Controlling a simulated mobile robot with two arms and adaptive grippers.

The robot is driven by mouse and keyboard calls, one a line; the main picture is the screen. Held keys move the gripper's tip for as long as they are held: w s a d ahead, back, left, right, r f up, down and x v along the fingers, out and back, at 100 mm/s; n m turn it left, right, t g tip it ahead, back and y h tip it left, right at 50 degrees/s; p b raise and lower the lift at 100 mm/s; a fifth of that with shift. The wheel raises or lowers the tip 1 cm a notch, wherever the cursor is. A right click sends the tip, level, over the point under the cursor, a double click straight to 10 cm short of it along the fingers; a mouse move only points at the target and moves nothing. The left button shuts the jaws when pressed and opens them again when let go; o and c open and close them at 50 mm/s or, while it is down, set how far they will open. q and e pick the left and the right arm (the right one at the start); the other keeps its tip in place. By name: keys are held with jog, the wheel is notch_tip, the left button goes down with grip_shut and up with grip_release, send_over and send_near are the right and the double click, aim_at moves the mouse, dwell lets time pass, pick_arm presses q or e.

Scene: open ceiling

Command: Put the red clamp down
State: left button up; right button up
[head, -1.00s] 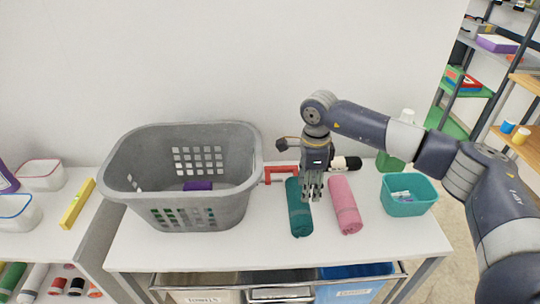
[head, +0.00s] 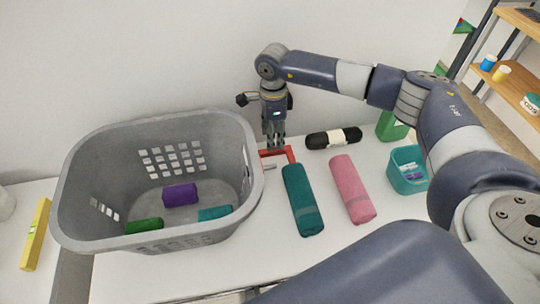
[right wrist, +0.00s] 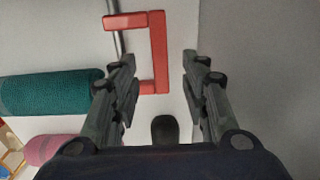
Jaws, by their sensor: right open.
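The red clamp (head: 290,153) lies on the white table (head: 330,235), between the grey basket and the teal rolled towel. In the right wrist view the clamp (right wrist: 158,50) shows as a red C-shaped frame with a thin metal bar. My right gripper (head: 274,143) points down at the clamp and partly hides it. Its fingers (right wrist: 160,62) are open, with the clamp's long side seen between them. I cannot tell whether the fingers touch it. My left gripper is not in view.
The grey basket (head: 85,225) stands left, holding purple, green and teal rolls. A teal towel (head: 302,200), a pink towel (head: 352,190) and a black roll (head: 325,139) lie on the table. A teal bin (head: 408,182) stands right, with a green object (head: 390,127) behind it.

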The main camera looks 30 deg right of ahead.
jog(key=shift+w+f+p, duration=0.15)
jog(key=shift+f+p, duration=0.15)
jog(key=shift+f, duration=0.4)
jog(key=f, duration=0.1)
jog(key=f+p, duration=0.1)
jog(key=f, duration=0.1)
jog(key=shift+s+d+f, duration=0.15)
jog(key=shift+s+f, duration=0.1)
jog(key=shift+f, duration=0.05)
jog(key=shift+w+f, duration=0.1)
jog(key=shift+f, duration=0.4)
jog(key=shift+r, duration=0.1)
grip_shut()
